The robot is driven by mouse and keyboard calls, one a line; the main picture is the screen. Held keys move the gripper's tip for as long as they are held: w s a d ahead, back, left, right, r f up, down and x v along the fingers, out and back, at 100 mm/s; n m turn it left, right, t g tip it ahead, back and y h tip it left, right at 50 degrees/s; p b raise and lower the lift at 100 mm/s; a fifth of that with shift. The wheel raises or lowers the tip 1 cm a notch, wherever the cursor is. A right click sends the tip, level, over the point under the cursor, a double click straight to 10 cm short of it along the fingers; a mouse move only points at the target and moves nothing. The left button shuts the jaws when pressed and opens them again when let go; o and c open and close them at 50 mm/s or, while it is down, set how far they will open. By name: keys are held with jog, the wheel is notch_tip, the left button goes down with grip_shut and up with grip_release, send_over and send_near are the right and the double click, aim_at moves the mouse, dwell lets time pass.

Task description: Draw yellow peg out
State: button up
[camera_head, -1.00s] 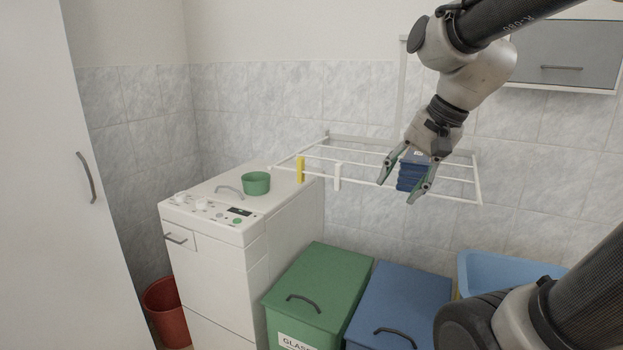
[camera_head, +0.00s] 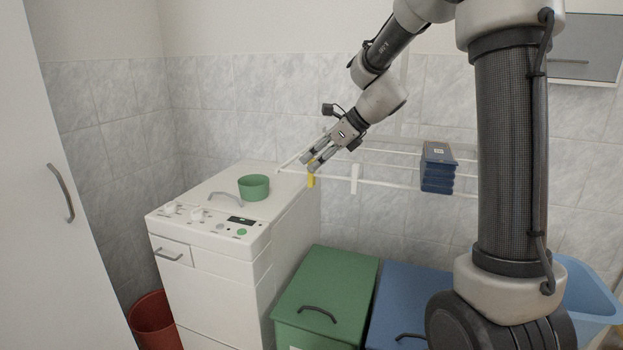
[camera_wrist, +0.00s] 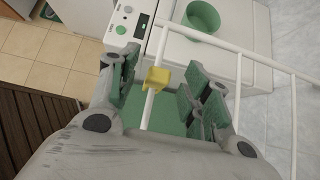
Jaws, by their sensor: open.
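The yellow peg (camera_head: 311,180) hangs on the front rail of the white drying rack (camera_head: 395,185), near its left end. In the wrist view the yellow peg (camera_wrist: 157,77) sits on a white bar between my fingers, with a visible gap on both sides. My gripper (camera_head: 312,164) is at the peg and partly hides its upper part in the head view. In the wrist view my gripper (camera_wrist: 160,88) is open, its green-padded fingers spread on either side of the peg.
A white peg (camera_head: 354,179) hangs to the right on the same rail, with a folded blue cloth (camera_head: 438,168) further right. A white washing machine (camera_head: 215,250) bears a green bowl (camera_head: 254,187). Green (camera_head: 330,290) and blue (camera_head: 410,290) bins stand below the rack.

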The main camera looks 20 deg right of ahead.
jog(key=shift+x, duration=0.95)
jog(key=c, duration=0.8)
